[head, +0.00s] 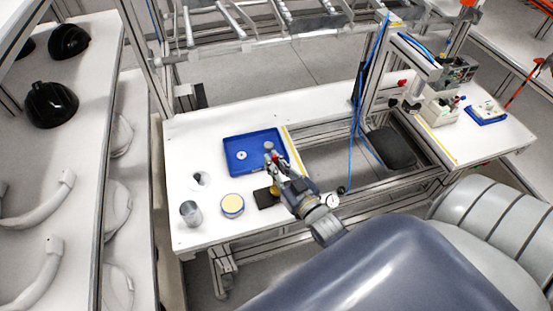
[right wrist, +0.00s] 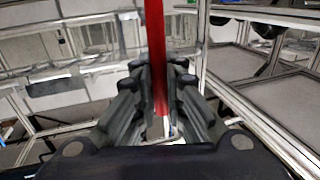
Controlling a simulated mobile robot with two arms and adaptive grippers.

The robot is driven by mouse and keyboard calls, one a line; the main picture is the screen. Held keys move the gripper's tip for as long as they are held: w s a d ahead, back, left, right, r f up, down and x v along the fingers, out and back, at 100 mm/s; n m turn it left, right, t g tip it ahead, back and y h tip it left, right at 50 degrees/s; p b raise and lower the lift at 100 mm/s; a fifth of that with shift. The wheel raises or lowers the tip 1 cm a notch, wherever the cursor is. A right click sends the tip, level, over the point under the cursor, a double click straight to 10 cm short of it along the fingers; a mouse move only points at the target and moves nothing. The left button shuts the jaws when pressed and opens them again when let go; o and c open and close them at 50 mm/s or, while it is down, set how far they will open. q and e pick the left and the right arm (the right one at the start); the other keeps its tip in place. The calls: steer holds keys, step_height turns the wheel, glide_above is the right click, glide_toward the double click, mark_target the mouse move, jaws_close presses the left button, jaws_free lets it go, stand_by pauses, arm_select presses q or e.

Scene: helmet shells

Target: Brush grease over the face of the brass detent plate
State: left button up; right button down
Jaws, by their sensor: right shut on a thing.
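My right gripper (head: 276,164) is over the front right part of the blue tray on the white bench. It is shut on a red-handled tool, likely the brush; its red handle (right wrist: 154,55) stands up between the fingers in the right wrist view. The bristles cannot be made out. A small brass-coloured piece, likely the detent plate (head: 274,190), shows at the edge of a dark pad (head: 264,199), partly hidden by my right wrist. A round tin with a pale yellow top (head: 232,203), possibly the grease, stands left of the pad. My left gripper is not in view.
The blue tray (head: 232,165) holds a small pale ring (head: 241,155). A grey metal cup (head: 190,213) stands near the bench's front left. Frame posts and a blue hose (head: 362,100) rise right of the bench. Black helmet shells (head: 51,104) sit on the left shelf.

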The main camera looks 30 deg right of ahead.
steer(key=shift+s+a, duration=0.25)
steer(key=shift+a, duration=0.3)
steer(key=shift+s+p, duration=0.1)
steer(key=shift+p, duration=0.25)
steer(key=shift+s+a, duration=0.15)
steer(key=shift+s, duration=0.1)
steer(key=shift+s+p, duration=0.35)
steer(key=shift+s, duration=0.05)
steer(key=shift+s+d, duration=0.2)
steer(key=shift+d, duration=0.05)
steer(key=shift+s+d+p, duration=0.15)
steer(key=shift+d+p, duration=0.15)
